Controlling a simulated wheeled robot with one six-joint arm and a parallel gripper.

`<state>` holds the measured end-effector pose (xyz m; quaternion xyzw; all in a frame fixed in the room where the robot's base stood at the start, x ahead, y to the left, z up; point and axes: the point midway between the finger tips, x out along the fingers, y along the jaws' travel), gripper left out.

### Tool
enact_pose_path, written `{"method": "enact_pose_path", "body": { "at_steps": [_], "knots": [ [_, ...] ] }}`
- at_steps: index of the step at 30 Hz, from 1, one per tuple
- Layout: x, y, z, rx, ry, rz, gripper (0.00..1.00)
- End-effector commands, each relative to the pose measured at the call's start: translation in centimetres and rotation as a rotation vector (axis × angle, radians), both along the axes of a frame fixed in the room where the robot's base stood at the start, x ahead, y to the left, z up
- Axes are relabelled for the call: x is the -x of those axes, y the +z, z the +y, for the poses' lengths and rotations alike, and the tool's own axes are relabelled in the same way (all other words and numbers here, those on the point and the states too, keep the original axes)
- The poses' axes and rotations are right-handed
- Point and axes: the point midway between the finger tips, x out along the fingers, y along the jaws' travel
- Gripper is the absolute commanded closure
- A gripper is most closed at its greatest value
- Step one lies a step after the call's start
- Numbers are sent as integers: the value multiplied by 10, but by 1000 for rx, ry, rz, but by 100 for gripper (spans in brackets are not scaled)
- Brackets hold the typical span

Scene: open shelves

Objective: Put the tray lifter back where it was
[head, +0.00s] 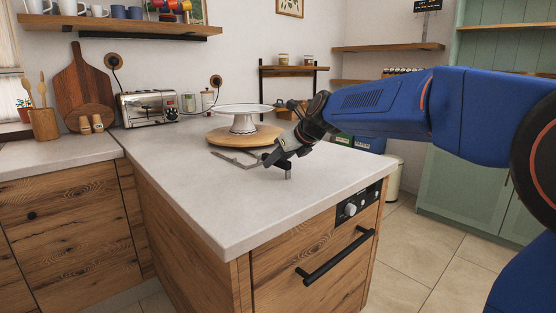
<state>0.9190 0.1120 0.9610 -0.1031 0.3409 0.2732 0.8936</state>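A thin grey metal implement (236,160), which looks like the tray lifter, lies at or just above the pale worktop (210,200). It is in front of a round wooden board (222,137) that carries a white cake stand (243,121). My gripper (279,170) reaches in from the right, pointing down and to the left, low over the worktop. Its fingers are beside the implement's right end. The view is too small to tell whether they touch or hold it. Part of that end is hidden behind my gripper.
The worktop's front left is clear, and its front edge is above an oven-like panel with a knob (349,210) and a black handle (335,258). A toaster (148,107), cutting boards (84,88) and a utensil pot (44,124) stand at the back left.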

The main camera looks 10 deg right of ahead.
Motion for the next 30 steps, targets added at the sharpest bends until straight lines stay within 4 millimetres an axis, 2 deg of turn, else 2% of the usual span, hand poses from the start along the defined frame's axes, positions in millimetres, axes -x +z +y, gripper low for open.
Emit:
{"method": "enact_pose_path", "body": {
  "at_steps": [8,13,24,30],
  "knots": [
    [0,1,0,0,0,0,63],
    [6,10,-5,0,0,-2,63],
    [48,56,-33,-1,-2,-4,63],
    [66,74,-45,-1,-1,-2,63]
  ]
}}
